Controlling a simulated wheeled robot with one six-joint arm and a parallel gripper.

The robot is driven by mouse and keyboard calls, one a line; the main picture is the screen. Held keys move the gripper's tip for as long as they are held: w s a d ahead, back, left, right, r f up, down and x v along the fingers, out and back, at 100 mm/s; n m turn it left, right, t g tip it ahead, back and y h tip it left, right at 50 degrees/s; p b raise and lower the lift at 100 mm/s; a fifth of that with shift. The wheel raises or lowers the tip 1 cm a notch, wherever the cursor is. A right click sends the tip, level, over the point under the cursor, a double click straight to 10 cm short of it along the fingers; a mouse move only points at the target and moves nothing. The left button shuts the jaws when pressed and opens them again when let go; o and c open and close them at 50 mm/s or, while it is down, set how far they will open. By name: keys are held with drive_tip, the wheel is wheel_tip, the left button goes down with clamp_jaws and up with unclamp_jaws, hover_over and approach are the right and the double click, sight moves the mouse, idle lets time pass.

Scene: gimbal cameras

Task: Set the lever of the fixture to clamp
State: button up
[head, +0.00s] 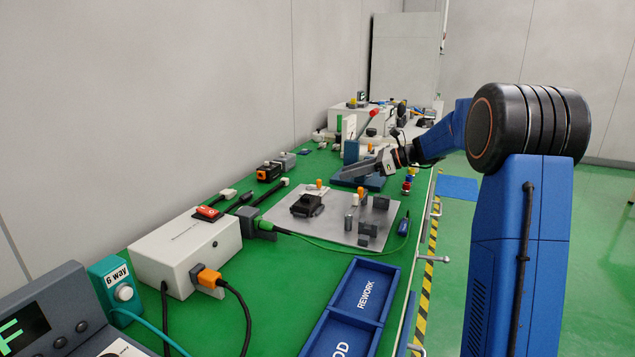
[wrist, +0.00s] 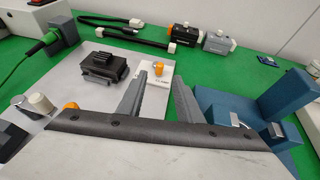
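The fixture appears to be the grey plate (head: 335,217) carrying a black block-shaped nest (head: 306,205), which also shows in the wrist view (wrist: 103,68). Beside the nest, a white label patch (wrist: 163,82) with small, hard-to-read lettering lies under an orange knob (wrist: 158,68). The knob shows in the head view too (head: 319,184); I take it for the lever's end, but its arm is mostly hidden. My gripper (head: 343,176) is above the bench, beyond the plate. In the wrist view its fingers (wrist: 158,88) are apart and empty, with the label between them, not visibly gripped.
A blue stand (wrist: 245,115) with an upright is close to the right finger. Several posts and another orange cap (wrist: 70,105) rise from the plate's near side. Cables, a white box (head: 185,250) and blue trays (head: 365,290) occupy the green bench.

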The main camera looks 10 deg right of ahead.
sight(318, 180)
drive_tip(key=x, duration=1.1)
drive_tip(key=shift+w+a, duration=0.15)
drive_tip(key=shift+a, duration=0.2)
clamp_jaws()
